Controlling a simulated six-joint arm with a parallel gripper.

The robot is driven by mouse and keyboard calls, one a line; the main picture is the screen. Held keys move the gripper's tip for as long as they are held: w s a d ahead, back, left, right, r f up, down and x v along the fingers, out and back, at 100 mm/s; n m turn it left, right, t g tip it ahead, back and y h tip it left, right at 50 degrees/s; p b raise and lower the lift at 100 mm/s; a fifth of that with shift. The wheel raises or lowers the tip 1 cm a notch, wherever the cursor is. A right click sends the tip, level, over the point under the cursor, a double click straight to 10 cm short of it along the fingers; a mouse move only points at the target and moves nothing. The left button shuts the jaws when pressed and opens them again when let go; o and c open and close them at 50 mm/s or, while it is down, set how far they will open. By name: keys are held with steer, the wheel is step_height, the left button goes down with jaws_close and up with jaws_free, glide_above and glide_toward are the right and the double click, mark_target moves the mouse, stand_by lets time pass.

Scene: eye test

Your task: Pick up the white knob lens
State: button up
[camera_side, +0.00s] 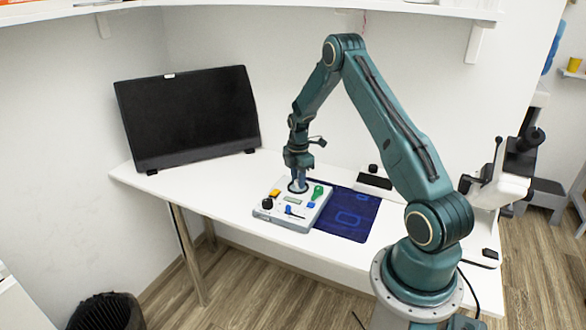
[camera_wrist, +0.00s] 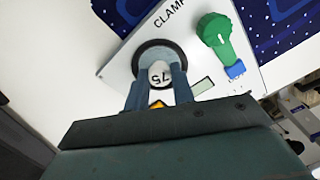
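The white knob lens (camera_wrist: 160,74), marked 75, sits within a dark round ring (camera_wrist: 142,56) on the light panel in the wrist view. My gripper (camera_wrist: 160,82) has one finger on either side of the lens, close against it. I cannot tell whether the fingers press on it or leave a small gap. In the side view my gripper (camera_side: 298,180) points down at the back part of the control panel (camera_side: 270,216), at the ring. There the lens is mostly hidden by the fingers.
A green knob (camera_wrist: 214,32) and a blue part (camera_wrist: 235,70) are close beside the ring. The panel also has a black knob (camera_side: 267,203), a yellow button (camera_side: 275,193) and a blue lever (camera_side: 289,210). A dark blue mat (camera_side: 365,213) lies right; a monitor (camera_side: 188,115) stands behind left.

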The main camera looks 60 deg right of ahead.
steer(key=shift+c, duration=0.6)
steer(key=shift+r, duration=0.1)
steer(key=shift+r, duration=0.55)
step_height(320, 180, up, 19)
steer(key=shift+f, duration=0.15)
steer(key=shift+w+d, duration=0.1)
